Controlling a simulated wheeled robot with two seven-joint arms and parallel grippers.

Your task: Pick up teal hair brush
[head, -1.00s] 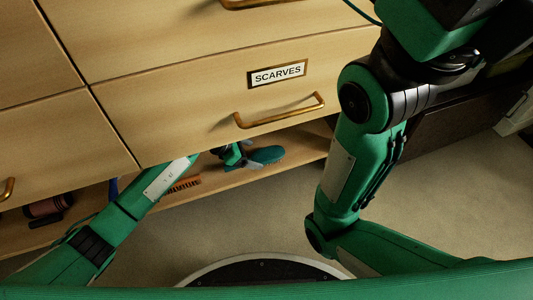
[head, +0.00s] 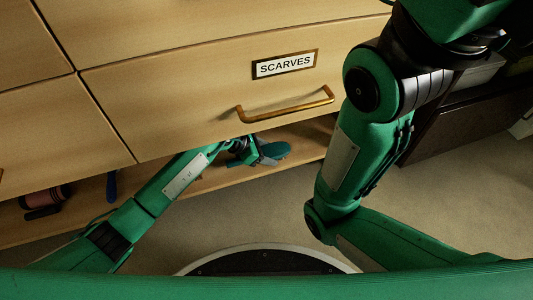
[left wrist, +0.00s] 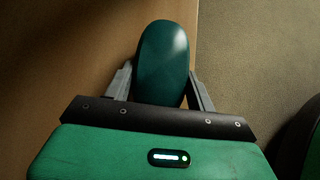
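The teal hair brush (head: 275,150) lies on the low open shelf under the drawers. In the left wrist view its smooth, rounded teal back (left wrist: 163,60) fills the space between the fingers. My left gripper (head: 262,153) is at the brush, with its grey fingers (left wrist: 163,85) open, one on each side of it. The part of the brush nearest the palm is hidden by the gripper. I cannot tell whether either finger touches it. My right arm shows at the right, but its gripper is outside the view.
A drawer labelled SCARVES (head: 285,65) with a brass handle (head: 288,105) overhangs the shelf (head: 215,178). A blue item (head: 111,186) and a dark pinkish roll (head: 46,198) lie farther left on the shelf.

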